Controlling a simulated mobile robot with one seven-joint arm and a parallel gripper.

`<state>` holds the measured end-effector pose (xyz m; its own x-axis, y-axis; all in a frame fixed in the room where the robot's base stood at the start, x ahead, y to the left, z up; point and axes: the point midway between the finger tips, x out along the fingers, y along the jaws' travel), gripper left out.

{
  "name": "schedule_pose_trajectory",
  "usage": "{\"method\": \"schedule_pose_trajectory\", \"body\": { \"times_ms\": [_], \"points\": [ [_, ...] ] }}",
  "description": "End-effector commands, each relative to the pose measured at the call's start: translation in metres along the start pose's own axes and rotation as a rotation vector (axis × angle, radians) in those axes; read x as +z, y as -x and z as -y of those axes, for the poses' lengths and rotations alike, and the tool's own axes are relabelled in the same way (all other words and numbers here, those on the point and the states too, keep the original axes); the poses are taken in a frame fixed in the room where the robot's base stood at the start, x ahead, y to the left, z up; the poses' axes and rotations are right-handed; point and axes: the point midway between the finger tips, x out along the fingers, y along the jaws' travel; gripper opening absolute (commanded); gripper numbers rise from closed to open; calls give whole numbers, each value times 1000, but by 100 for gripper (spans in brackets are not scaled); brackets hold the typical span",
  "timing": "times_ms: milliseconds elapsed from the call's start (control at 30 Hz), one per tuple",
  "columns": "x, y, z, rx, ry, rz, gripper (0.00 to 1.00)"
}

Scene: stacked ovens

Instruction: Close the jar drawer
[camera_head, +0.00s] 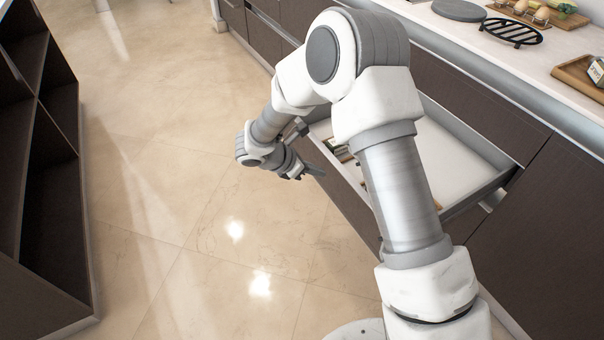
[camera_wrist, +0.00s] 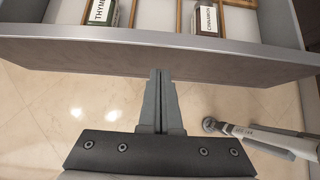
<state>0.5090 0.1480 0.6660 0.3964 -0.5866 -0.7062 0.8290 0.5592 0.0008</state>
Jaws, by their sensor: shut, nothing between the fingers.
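The jar drawer (camera_head: 462,150) stands pulled out from the dark brown cabinet run in the head view, with a white inside and grey rim. My arm hides part of it. In the wrist view its dark front panel (camera_wrist: 215,64) spans the picture. A jar labelled "THYM…" (camera_wrist: 100,12) and a second labelled jar (camera_wrist: 206,18) lie between wooden dividers inside. My gripper (camera_head: 318,172) is outside the drawer on its front side. In the wrist view my gripper (camera_wrist: 160,75) is shut and empty, its fingertips at the front panel; I cannot tell if they touch.
A white countertop (camera_head: 440,30) above the drawer holds a black trivet (camera_head: 511,32), a grey round plate (camera_head: 459,10) and wooden boards. A dark open shelf unit (camera_head: 40,170) stands at left. The tiled floor (camera_head: 170,170) between is clear.

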Motion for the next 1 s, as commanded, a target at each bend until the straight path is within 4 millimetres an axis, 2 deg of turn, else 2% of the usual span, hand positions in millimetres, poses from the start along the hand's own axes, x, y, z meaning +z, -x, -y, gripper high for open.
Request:
{"method": "schedule_pose_trajectory", "body": {
  "times_ms": [200,733,867,1000],
  "points": [
    [14,-14,0,0,-1,-2,0],
    [19,-18,0,0,0,0,0],
    [29,-27,0,-1,-1,1,0],
    [47,-44,1,-3,-2,2,0]
  ]
}}
